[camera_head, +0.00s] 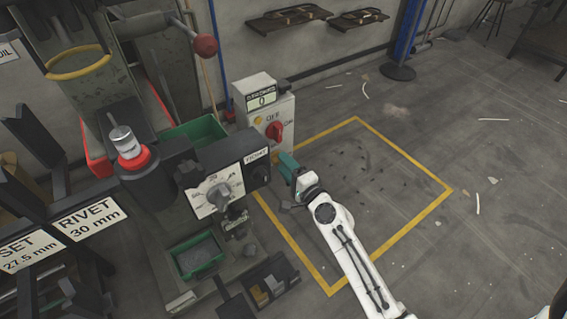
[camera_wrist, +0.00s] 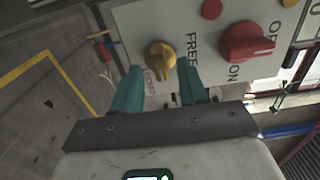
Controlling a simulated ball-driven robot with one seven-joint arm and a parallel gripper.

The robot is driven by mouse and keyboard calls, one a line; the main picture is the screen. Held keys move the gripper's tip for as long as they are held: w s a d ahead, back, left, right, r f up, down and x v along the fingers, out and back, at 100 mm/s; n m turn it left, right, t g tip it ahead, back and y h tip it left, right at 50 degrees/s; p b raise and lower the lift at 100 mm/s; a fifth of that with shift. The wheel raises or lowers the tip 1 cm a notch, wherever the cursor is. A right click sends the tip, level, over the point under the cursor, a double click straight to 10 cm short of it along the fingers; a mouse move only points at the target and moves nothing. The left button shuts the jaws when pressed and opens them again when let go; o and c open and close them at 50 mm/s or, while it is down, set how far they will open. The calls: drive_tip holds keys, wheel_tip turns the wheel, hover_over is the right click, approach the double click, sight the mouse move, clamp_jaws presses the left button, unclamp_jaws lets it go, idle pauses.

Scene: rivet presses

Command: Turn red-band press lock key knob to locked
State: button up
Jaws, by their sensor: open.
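The lock key knob is a yellow round knob (camera_wrist: 160,55) on a pale control box (camera_wrist: 215,65) in the wrist view. A FREE label (camera_wrist: 193,46) is beside it, and a small red-lettered label (camera_wrist: 150,75) is partly hidden by a finger. My gripper (camera_wrist: 160,66) is open, its teal fingers on either side of the knob in the picture; I cannot tell whether they touch it. In the head view my gripper (camera_head: 290,165) is just in front of the box's lower part and hides the knob. The press carries a red band (camera_head: 134,160).
A red OFF/ON switch (camera_wrist: 247,42) and a red button (camera_wrist: 211,9) are close to the knob on the same box. The stroke counter (camera_head: 262,98) tops the box. A green bin (camera_head: 195,132) and the dial panel (camera_head: 216,192) stand left. Yellow-outlined floor (camera_head: 385,190) is open right.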

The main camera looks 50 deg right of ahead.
drive_tip(key=b+v, duration=0.1)
drive_tip(key=v, duration=0.8)
drive_tip(key=shift+s+a, duration=0.1)
idle(0.3)
drive_tip(key=s+a+f+n+g+y, duration=0.1)
drive_tip(key=a+f+n+g+y, duration=0.25)
drive_tip(key=a+n, duration=0.3)
drive_tip(key=a+f+n+g+y, duration=0.2)
drive_tip(key=a+n+g+y, duration=0.1)
drive_tip(key=a+n+y, duration=0.3)
drive_tip(key=s+f+n+g+h, duration=0.2)
drive_tip(key=s+n+g+h, duration=0.3)
drive_tip(key=s+n+g, duration=0.75)
wheel_tip(320, 180, up, 20)
drive_tip(key=s+m+t+p, duration=0.2)
drive_tip(key=m+p, duration=0.2)
drive_tip(key=p, duration=1.5)
drive_tip(key=shift+s+r+t+p, duration=0.2)
drive_tip(key=shift+s+t+p, duration=0.1)
